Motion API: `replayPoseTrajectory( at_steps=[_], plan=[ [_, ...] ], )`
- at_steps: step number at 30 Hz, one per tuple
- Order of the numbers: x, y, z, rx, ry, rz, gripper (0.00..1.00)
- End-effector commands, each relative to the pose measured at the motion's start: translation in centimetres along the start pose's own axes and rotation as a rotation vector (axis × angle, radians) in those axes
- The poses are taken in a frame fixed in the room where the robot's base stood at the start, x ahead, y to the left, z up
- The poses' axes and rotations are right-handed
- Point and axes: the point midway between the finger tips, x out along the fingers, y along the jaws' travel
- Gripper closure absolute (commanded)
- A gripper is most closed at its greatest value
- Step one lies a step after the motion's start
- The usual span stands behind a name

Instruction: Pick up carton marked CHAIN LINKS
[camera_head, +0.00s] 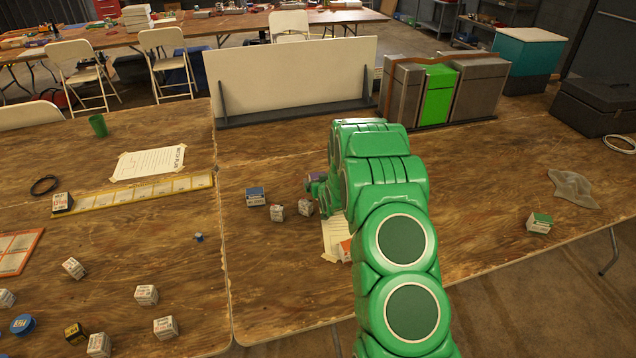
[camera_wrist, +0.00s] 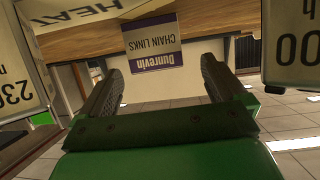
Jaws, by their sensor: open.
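The carton marked CHAIN LINKS (camera_wrist: 152,45) shows in the wrist view, upside down in the picture, with a purple and white label face. It is ahead of my gripper (camera_wrist: 160,75), lined up roughly between the two dark fingers. The fingers are open and apart, and I see nothing held between them. In the head view my green arm hides most of the gripper and the area around it, so I cannot tell the carton there for certain.
In the wrist view, printed cartons flank the fingers at the left (camera_wrist: 14,88) and right (camera_wrist: 292,42). A green-topped carton (camera_head: 540,223) stands at right.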

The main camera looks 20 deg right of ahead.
Motion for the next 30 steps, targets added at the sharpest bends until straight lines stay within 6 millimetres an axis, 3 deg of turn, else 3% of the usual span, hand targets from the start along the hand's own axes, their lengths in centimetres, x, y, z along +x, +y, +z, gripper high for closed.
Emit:
replayPoseTrajectory(
  at_steps=[12, 21, 30],
  plan=[
    [4.0, 0.4, -0.3, 0.0, 0.002, 0.0, 0.02],
    [4.4, 0.4, -0.4, 0.0, 0.002, 0.0, 0.02],
    [4.3, 0.4, -0.3, 0.0, 0.002, 0.0, 0.48]
  ],
)
